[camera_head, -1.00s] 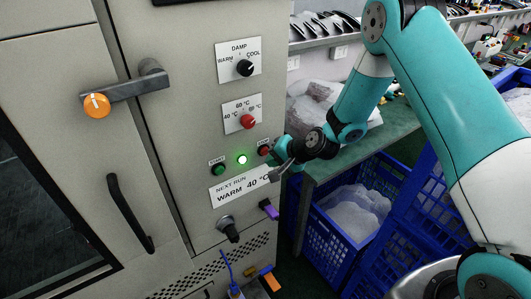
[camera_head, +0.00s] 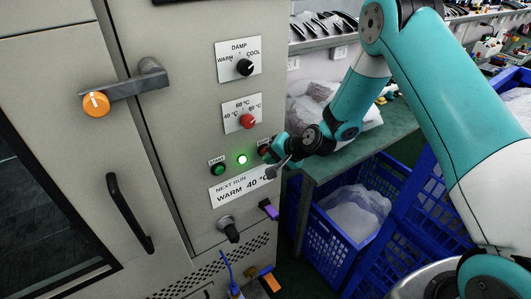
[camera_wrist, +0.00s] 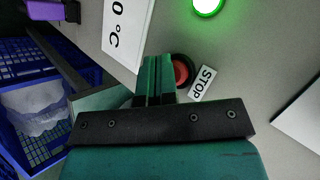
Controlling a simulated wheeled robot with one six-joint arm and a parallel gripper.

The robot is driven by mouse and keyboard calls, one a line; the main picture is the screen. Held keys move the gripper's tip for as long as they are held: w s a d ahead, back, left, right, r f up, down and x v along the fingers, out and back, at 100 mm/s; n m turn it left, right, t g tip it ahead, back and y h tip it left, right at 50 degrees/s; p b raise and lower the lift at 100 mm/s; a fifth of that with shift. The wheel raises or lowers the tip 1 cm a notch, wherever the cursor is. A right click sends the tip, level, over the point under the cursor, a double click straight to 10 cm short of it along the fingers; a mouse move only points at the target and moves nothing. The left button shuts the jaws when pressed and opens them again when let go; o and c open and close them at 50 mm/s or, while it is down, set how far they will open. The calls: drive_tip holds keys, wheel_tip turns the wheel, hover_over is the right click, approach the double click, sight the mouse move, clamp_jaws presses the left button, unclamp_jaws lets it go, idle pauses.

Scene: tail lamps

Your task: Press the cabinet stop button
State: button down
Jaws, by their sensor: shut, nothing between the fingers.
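The red stop button (camera_wrist: 182,72) is on the cabinet's grey panel, with a STOP label (camera_wrist: 202,83) next to it in the wrist view. My gripper (camera_wrist: 155,75) is shut and empty, its fingertips in front of the panel, right beside the button and covering part of it. I cannot tell whether they touch it. In the head view the stop button (camera_head: 264,151) shows just above my gripper (camera_head: 272,160), partly hidden by it.
A lit green lamp (camera_head: 241,159) and a green start button (camera_head: 218,170) are left of the stop button. A WARM 40 °C plate (camera_head: 238,187) is below, with a purple part (camera_head: 269,209) and black knob (camera_head: 228,229) lower. Blue crates (camera_head: 335,250) stand right.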

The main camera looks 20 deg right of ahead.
drive_tip(key=shift+w, duration=0.3)
drive_tip(key=shift+s, duration=0.15)
idle(0.4)
drive_tip(key=shift+s+d, duration=0.2)
drive_tip(key=shift+s, duration=0.5)
drive_tip(key=shift+s+d+b, duration=0.2)
drive_tip(key=shift+s+d, duration=0.05)
drive_tip(key=shift+s, duration=0.55)
drive_tip(key=shift+s+d+b, duration=0.15)
drive_tip(key=shift+s+d, duration=0.15)
drive_tip(key=shift+s, duration=0.5)
drive_tip(key=shift+s+d+b, duration=0.2)
drive_tip(key=shift+s+d, duration=0.05)
drive_tip(key=shift+s, duration=0.55)
